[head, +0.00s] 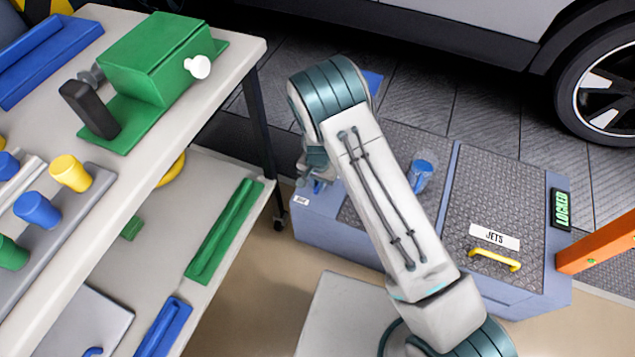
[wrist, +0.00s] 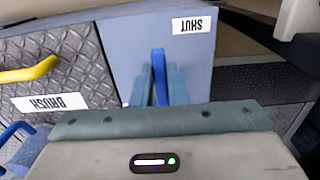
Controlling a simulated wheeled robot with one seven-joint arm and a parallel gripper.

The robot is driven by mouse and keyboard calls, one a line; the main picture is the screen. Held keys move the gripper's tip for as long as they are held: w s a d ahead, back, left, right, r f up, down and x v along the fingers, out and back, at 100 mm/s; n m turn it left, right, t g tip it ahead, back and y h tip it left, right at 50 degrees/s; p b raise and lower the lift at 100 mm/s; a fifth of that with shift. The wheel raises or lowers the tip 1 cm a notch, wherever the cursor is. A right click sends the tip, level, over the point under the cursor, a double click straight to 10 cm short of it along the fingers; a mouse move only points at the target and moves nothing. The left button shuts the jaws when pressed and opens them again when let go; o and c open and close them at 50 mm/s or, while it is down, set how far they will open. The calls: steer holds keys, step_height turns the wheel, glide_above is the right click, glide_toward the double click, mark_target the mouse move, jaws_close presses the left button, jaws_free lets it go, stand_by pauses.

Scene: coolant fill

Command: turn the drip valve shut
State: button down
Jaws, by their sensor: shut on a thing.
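The drip valve's blue lever (wrist: 159,66) is on the blue-grey side of a metal-plated unit in the wrist view. In the head view my gripper (head: 317,170) is at the left end of the unit, partly behind my arm, and the lever (head: 318,187) barely shows there. Whether the lever lines up with the label I cannot tell.
The unit (head: 345,241) has a "JETS" lid with a yellow handle (head: 495,260), a green "LOCKED" sign (head: 561,209) and a blue cup-like part (head: 423,172) on top. A bench (head: 225,85) stands left, an orange bar (head: 597,243) right, a car (head: 480,35) behind.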

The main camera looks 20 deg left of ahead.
steer(key=c, duration=1.4)
jaws_free()
steer(key=shift+c, duration=0.2)
step_height(320, 180, up, 14)
steer(key=p, duration=0.3)
steer(key=shift+f, duration=0.1)
